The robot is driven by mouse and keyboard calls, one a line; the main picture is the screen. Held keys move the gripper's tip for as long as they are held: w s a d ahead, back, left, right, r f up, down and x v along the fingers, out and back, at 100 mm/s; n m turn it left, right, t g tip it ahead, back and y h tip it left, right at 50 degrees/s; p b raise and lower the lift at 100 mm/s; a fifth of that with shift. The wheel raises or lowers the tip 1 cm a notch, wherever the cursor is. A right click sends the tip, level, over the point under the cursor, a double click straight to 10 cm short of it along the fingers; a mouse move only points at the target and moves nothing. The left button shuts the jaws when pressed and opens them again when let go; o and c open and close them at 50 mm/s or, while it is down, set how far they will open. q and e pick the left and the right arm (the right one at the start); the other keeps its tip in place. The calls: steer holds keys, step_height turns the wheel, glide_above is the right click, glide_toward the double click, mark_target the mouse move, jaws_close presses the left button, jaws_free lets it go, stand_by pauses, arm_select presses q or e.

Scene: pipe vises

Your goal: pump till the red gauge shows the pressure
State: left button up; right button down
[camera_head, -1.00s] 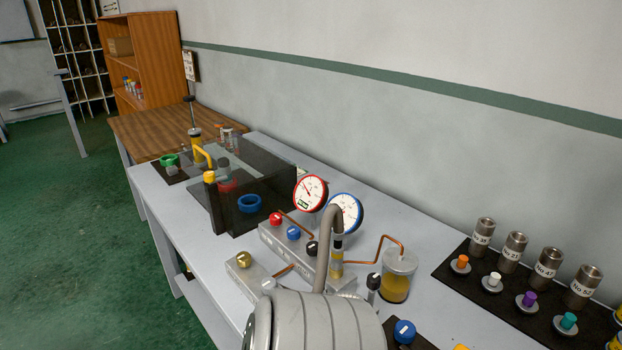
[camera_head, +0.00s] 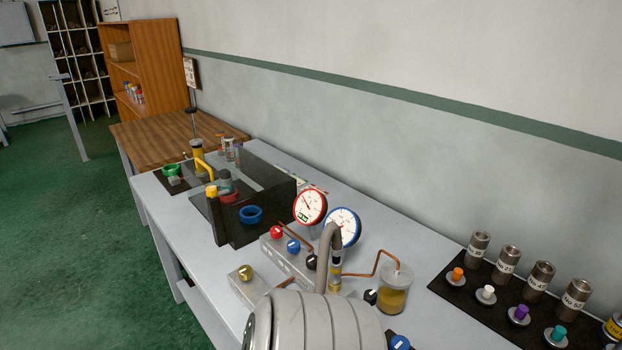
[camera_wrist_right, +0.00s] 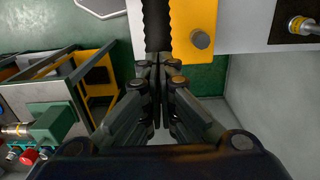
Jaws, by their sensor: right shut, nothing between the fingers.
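The red-rimmed gauge (camera_head: 310,206) stands upright on the bench beside a blue-rimmed gauge (camera_head: 343,226). Its dial is white; its reading is too small to tell. In front is a grey valve block (camera_head: 271,250) with red, blue and black knobs. A clear cup with yellow liquid (camera_head: 367,294) connects by a copper pipe. My right gripper (camera_wrist_right: 157,65) is shut and empty in the right wrist view, close to a yellow block with a black serrated jaw (camera_wrist_right: 193,25). My left gripper is not in view.
Labelled metal cylinders and coloured knobs fill a black mat (camera_head: 460,293) at right. A brass-knobbed block (camera_head: 245,287) sits near the bench's front edge.

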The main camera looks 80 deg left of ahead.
steer(key=shift+f, duration=0.2)
steer(key=shift+w+d+f+b, duration=0.15)
steer(key=shift+d+f+b, duration=0.05)
steer(key=shift+f+b, duration=0.7)
steer(key=shift+w+d+f+b, duration=0.1)
steer(key=shift+d+f+b, duration=0.1)
steer(key=shift+f+b, duration=0.65)
steer(key=shift+s+a+r+p, duration=0.1)
steer(key=shift+a+r+p, duration=0.05)
steer(key=shift+r+p, duration=0.4)
steer(key=shift+s+a+r+p, duration=0.2)
steer(key=shift+r+p, duration=0.2)
steer(key=shift+r, duration=0.3)
steer(key=shift+s+a+r+p, duration=0.1)
steer(key=shift+a+r+p, duration=0.05)
steer(key=shift+r+p, duration=0.4)
steer(key=shift+r, duration=0.3)
step_height(320, 180, up, 5)
steer(key=p, duration=0.3)
steer(key=shift+r+p, duration=0.1)
steer(key=shift+p, duration=0.25)
steer(key=shift+w, duration=0.1)
